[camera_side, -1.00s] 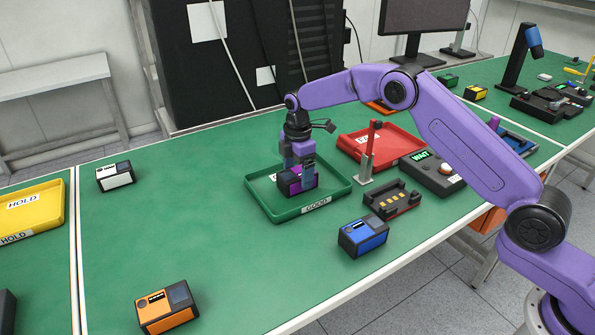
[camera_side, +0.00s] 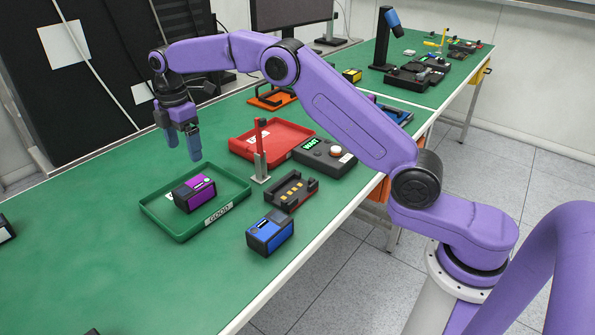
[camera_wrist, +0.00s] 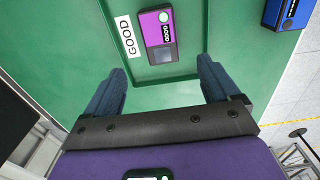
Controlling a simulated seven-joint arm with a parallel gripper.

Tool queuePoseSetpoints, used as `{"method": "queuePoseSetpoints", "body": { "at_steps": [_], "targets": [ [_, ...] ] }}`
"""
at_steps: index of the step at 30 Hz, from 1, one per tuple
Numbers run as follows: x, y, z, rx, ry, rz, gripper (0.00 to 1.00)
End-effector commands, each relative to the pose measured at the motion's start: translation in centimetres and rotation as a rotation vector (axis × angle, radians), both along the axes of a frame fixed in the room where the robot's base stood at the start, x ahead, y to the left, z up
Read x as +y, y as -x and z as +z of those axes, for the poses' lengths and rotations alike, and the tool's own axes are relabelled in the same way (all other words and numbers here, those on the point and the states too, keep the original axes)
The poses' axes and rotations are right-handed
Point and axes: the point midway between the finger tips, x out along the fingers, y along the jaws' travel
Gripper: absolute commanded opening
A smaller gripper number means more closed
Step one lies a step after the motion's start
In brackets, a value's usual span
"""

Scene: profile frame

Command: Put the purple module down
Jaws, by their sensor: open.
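The purple module (camera_side: 195,192) rests in the green GOOD tray (camera_side: 160,217), free of my gripper. My gripper (camera_side: 183,150) is open and empty, raised above the tray's far side. In the wrist view the purple module (camera_wrist: 158,38) lies ahead of the two spread fingertips (camera_wrist: 160,78), on the green tray floor, near the GOOD label (camera_wrist: 127,37). Nothing is between the fingers.
A blue module (camera_side: 270,232) stands on the table right of the tray. A black fixture (camera_side: 291,190), a post with a red arm (camera_side: 260,150), a red tray (camera_side: 285,132) and a control box (camera_side: 325,156) stand behind it.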

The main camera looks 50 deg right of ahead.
Motion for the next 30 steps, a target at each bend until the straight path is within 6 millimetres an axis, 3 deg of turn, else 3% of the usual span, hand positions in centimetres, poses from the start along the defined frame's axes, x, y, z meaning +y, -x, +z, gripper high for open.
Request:
{"method": "queuePoseSetpoints", "body": {
  "at_steps": [5,11,20,26,30],
  "targets": [
    [0.5,0.7,0.4,-0.001,-0.001,-0.009,0.89],
    [2.7,5.1,2.4,-0.004,-0.003,-0.061,0.89],
    [4.0,15.6,4.7,-0.009,-0.012,-0.174,0.89],
    [2.7,23.6,5.1,-0.009,-0.017,-0.248,0.89],
    [0.9,29.3,4.9,-0.009,-0.022,-0.300,0.89]
  ]
}}
